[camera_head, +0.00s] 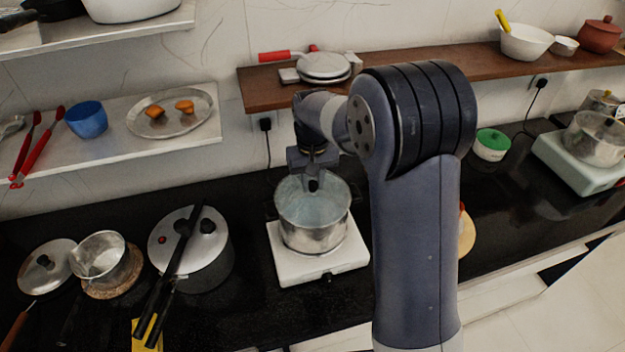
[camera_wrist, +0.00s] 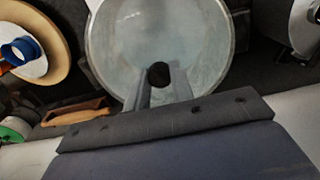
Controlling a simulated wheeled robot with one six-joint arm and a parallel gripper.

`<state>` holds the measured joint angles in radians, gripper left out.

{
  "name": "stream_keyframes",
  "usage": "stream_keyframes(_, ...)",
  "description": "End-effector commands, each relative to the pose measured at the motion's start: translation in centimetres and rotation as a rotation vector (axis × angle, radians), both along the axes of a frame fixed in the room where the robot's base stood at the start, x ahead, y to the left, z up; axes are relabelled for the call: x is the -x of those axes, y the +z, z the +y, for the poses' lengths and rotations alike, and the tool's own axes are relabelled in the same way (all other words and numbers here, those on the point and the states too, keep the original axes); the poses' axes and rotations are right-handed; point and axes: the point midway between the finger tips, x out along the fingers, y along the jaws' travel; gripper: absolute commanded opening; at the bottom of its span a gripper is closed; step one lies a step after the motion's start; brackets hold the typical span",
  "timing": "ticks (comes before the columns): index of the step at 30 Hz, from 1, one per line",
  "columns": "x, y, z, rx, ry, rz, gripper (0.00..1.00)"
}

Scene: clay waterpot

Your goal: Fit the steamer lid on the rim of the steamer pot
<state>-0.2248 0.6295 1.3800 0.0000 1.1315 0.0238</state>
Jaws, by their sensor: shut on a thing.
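The steamer pot (camera_head: 312,238), a shiny metal pot, stands on a white square cooker (camera_head: 345,262) in the middle of the counter. The steamer lid, a round glassy disc with a black knob, lies at the pot's mouth in the head view (camera_head: 296,200) and fills the upper middle of the wrist view (camera_wrist: 125,45). My gripper (camera_head: 313,178) is above the middle of the pot, shut on the lid's knob; it also shows in the wrist view (camera_wrist: 158,88). The lid looks about level and centred over the rim. I cannot tell whether it touches the rim all round.
A pressure cooker (camera_head: 213,250) with a long black handle stands left of the cooker. A small pan (camera_head: 110,262) on a cork mat is further left. A wooden shelf (camera_head: 440,72) runs along the wall behind. A green-lidded bowl (camera_head: 490,148) stands at the right.

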Motion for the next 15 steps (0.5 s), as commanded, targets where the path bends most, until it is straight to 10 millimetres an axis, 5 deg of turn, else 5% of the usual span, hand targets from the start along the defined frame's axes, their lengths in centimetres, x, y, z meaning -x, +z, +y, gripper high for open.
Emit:
stream_keyframes(3,-0.01,0.05,0.00,0.000,0.000,-0.001,0.00)
stream_keyframes(4,-0.01,0.05,0.00,0.000,0.000,-0.001,0.25)
stream_keyframes(12,0.00,0.03,0.00,0.000,0.000,0.000,0.47)
stream_keyframes(15,0.00,0.03,0.00,0.000,0.000,0.000,0.48)
